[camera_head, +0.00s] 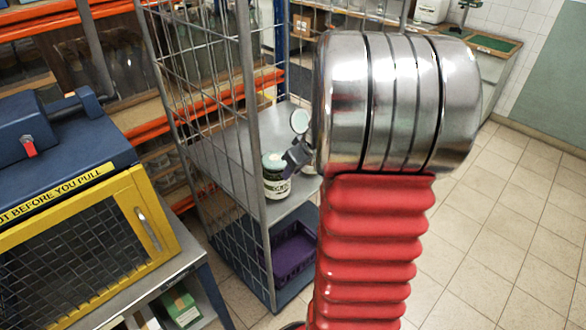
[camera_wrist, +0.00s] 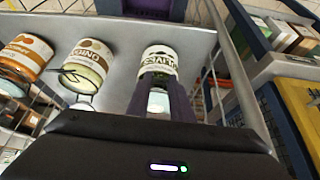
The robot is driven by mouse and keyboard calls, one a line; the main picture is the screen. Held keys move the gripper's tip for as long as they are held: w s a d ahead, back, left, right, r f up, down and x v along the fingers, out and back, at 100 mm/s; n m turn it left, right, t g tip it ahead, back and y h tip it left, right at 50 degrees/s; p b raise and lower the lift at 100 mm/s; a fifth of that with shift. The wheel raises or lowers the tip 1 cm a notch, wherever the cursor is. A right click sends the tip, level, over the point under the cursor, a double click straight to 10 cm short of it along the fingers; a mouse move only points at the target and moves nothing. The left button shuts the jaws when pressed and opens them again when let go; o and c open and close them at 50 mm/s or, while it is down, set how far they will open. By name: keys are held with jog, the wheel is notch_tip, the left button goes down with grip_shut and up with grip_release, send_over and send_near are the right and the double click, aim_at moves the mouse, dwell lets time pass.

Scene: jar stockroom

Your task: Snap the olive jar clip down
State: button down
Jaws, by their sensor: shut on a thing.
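The olive jar (camera_head: 277,185) stands upright on the grey shelf of the mesh trolley, with a pale green top. In the wrist view the olive jar (camera_wrist: 160,58) appears upside down with its white label facing the camera. My gripper (camera_head: 297,157) is at the jar's right side, near its top. In the wrist view my gripper's dark fingers (camera_wrist: 160,88) reach to the jar's top, close together, with a pale patch showing between them. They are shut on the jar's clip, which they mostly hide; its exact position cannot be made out.
In the wrist view an onion jar (camera_wrist: 88,62) with a wire loop and an orange-labelled jar (camera_wrist: 28,52) stand beside it. A round lid (camera_head: 300,121) stands raised behind the olive jar. Trolley mesh (camera_head: 205,70) is close by; a purple crate (camera_head: 292,255) sits below.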

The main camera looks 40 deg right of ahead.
jog(key=shift+s+f+t, duration=0.35)
jog(key=shift+f+t, duration=0.35)
jog(key=shift+t, duration=0.85)
jog(key=shift+s+f+t, duration=0.4)
jog(key=shift+f+t, duration=0.3)
jog(key=shift+t, duration=0.8)
jog(key=shift+s+f+t, duration=0.35)
jog(key=shift+f+t, duration=0.35)
jog(key=shift+t, duration=0.85)
jog(key=c, duration=1.6)
grip_release()
jog(key=shift+o, duration=0.2)
jog(key=v, duration=1.3)
jog(key=shift+s+f, duration=0.2)
jog(key=shift+s, duration=0.2)
